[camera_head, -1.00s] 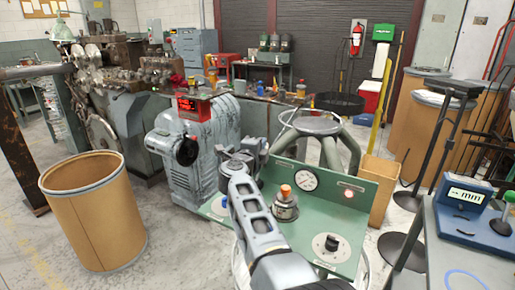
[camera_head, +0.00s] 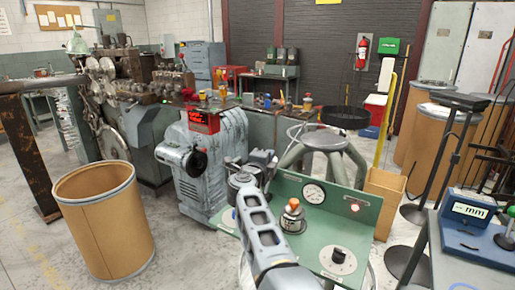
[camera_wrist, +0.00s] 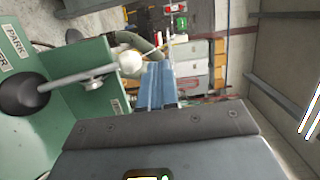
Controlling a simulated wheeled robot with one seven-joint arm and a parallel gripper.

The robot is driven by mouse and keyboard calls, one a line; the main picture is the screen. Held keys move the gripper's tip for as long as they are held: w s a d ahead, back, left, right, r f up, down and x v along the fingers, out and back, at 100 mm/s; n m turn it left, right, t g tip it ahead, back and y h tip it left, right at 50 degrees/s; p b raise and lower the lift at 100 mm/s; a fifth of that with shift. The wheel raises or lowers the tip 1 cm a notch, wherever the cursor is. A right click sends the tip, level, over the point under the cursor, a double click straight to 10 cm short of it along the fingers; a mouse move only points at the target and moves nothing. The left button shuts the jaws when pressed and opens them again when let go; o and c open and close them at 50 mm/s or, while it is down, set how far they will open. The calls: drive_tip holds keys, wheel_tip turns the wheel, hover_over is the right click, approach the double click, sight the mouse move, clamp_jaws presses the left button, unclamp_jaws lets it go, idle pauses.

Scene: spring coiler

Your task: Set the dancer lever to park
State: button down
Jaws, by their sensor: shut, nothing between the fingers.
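In the wrist view the dancer lever (camera_wrist: 78,77) is a light metal rod running from a dark round hub (camera_wrist: 25,93) to a white ball knob (camera_wrist: 130,63). A label reading PARK (camera_wrist: 14,40) is on the green panel above the hub in the picture; a second label below it is partly cut off. My gripper (camera_wrist: 159,66) is shut, its bluish fingers beside the ball, just right of it. I cannot tell whether they touch it. In the head view my arm reaches to the green station, and I cannot make out the lever or fingertips there.
The green panel (camera_head: 337,208) carries a gauge (camera_head: 313,193), an orange-topped fitting (camera_head: 293,215) and a dark knob (camera_head: 338,256). A fibre drum (camera_head: 105,225) stands at left. A grey bench (camera_head: 470,260) with a blue mm meter (camera_head: 470,214) is at right.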

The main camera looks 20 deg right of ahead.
drive_tip(key=s+a+r+p, duration=0.2)
drive_tip(key=s+a+r, duration=0.3)
drive_tip(key=s+r, duration=0.1)
drive_tip(key=shift+s+a+r, duration=0.2)
drive_tip(key=shift+s+a, duration=0.15)
drive_tip(key=shift+a, duration=0.05)
idle(0.3)
drive_tip(key=s+d+f+n+t+y, duration=0.1)
drive_tip(key=s+d+f+n+t, duration=0.15)
drive_tip(key=s+n, duration=0.45)
drive_tip(key=s+d+f+n+t+y, duration=0.15)
drive_tip(key=s+f, duration=0.25)
drive_tip(key=s, duration=0.6)
drive_tip(key=s+d+f+n+t+y, duration=0.1)
drive_tip(key=s+d+f+n+t, duration=0.2)
drive_tip(key=s+n, duration=0.45)
drive_tip(key=s+a+r+n+g+y, duration=0.1)
drive_tip(key=s+a+n+y, duration=0.3)
drive_tip(key=s, duration=1.4)
drive_tip(key=s+a+n+g+y, duration=0.4)
drive_tip(key=s+a+n, duration=0.2)
drive_tip(key=s, duration=1.3)
drive_tip(key=a, duration=0.2)
drive_tip(key=shift+s+a+r+n+y, duration=0.3)
drive_tip(key=shift+a+r+y, duration=0.05)
